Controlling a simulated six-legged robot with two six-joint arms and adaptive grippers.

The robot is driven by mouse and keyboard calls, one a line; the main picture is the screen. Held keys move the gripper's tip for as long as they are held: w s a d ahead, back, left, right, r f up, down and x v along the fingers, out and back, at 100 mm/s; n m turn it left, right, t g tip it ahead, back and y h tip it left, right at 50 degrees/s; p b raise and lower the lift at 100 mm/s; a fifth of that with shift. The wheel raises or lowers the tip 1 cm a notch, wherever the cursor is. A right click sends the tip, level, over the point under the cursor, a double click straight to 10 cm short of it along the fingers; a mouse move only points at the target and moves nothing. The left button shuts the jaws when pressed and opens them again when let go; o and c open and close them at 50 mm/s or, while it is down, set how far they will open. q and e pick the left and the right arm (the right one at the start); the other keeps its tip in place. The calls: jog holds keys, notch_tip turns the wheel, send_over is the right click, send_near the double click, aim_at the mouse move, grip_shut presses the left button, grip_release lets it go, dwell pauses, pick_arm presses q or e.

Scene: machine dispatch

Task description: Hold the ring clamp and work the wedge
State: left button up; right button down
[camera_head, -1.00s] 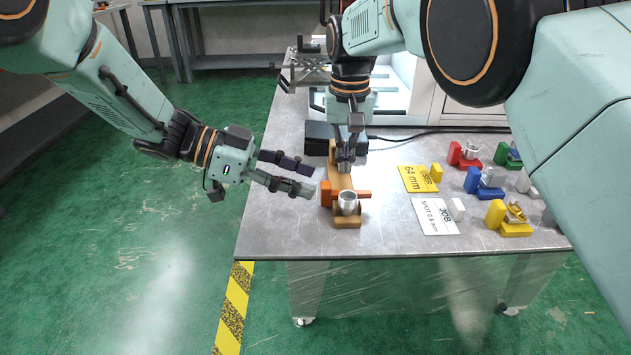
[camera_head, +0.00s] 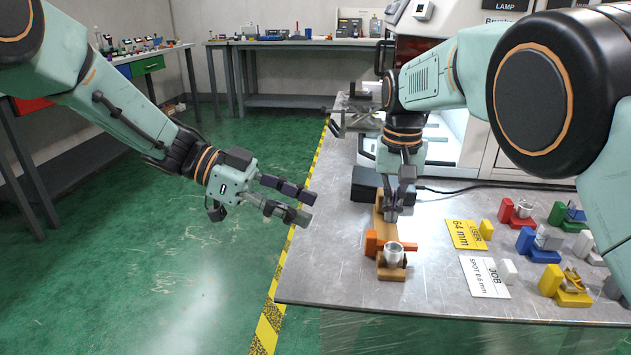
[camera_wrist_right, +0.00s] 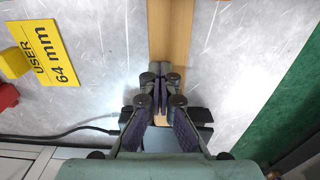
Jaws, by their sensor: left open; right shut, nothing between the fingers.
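A wooden clamp (camera_head: 389,274) lies on the metal table, with orange blocks (camera_head: 372,243) across it and a silver ring (camera_head: 393,256) at its near end. A long wooden bar runs back from it and also shows in the right wrist view (camera_wrist_right: 170,32). My right gripper (camera_head: 395,213) points down over the far part of this bar, shut with nothing between its fingers; whether it touches the bar is unclear. My left gripper (camera_head: 308,206) is open and empty, left of the clamp and apart from it, near the table's left edge. I cannot pick out the wedge for certain.
Several coloured holders, including a red one (camera_head: 518,214) and a yellow one (camera_head: 566,287), stand further right. A black box (camera_head: 368,184) sits behind my right gripper.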

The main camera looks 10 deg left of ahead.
pick_arm(q)
jog(key=shift+r, duration=0.1)
pick_arm(e)
jog(key=shift+s+f, duration=0.2)
jog(key=shift+f, duration=0.15)
jog(key=shift+w+r+p, duration=0.25)
jog(key=shift+r+p, duration=0.55)
jog(key=shift+p, duration=0.45)
jog(key=shift+s+r+p, duration=0.1)
jog(key=shift+r+p, duration=0.7)
jog(key=shift+p, duration=0.05)
jog(key=shift+r+p, duration=0.8)
jog(key=shift+p, duration=0.3)
jog(key=shift+r+p, duration=0.7)
jog(key=shift+p, duration=0.15)
jog(key=shift+r+p, duration=0.55)
jog(key=shift+p, duration=0.3)
pick_arm(q)
notch_tip(320, 180, up, 9)
jog(key=shift+w+r, duration=0.15)
jog(key=shift+r, duration=0.05)
